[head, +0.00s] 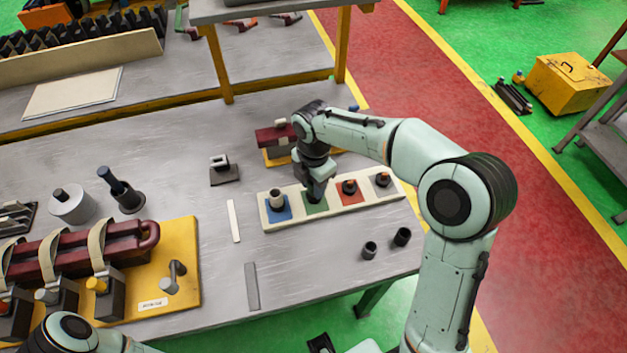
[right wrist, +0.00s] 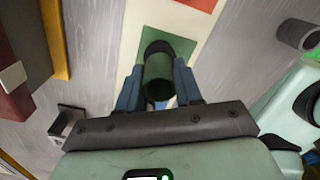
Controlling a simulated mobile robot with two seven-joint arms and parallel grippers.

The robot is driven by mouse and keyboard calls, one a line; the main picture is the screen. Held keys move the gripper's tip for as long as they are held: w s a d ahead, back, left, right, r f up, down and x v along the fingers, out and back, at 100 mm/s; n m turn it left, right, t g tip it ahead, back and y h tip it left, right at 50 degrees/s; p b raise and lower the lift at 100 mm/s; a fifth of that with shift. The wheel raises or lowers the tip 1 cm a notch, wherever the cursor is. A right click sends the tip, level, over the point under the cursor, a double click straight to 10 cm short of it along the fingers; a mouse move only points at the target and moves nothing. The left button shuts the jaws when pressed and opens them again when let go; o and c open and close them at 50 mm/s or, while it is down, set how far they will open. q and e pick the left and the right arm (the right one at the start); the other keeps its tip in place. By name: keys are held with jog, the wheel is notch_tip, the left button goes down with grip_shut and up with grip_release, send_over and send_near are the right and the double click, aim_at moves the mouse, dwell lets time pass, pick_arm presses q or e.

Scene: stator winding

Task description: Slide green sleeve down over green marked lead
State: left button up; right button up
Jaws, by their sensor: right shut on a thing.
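The pale strip board (head: 330,212) carries blue, green, red and grey patches in a row. My right gripper (head: 316,196) points down over the green patch (head: 313,208). In the right wrist view my right gripper (right wrist: 158,88) has its two fingers shut on either side of a dark green sleeve (right wrist: 158,75). The sleeve stands over the green patch (right wrist: 178,46), with a dark round part at its far end. The gripper hides the sleeve in the head view. The green marked lead cannot be made out. My left gripper is out of view; only part of its arm shows at the bottom left.
A grey sleeve (head: 276,197) stands on the blue patch. Dark collars sit around the red (head: 349,188) and grey (head: 383,180) patches' posts. Two loose dark sleeves (head: 370,249) (head: 402,236) stand near the table edge. A yellow fixture (head: 185,270) is at left.

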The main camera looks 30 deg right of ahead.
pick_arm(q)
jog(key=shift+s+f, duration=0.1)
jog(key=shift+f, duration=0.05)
pick_arm(e)
jog(key=shift+f, duration=0.3)
jog(key=o, duration=1.1)
jog(key=shift+r, duration=0.15)
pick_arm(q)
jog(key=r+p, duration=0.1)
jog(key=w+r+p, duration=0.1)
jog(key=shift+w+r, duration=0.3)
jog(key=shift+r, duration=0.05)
pick_arm(e)
notch_tip(320, 180, up, 13)
jog(key=shift+r, duration=0.1)
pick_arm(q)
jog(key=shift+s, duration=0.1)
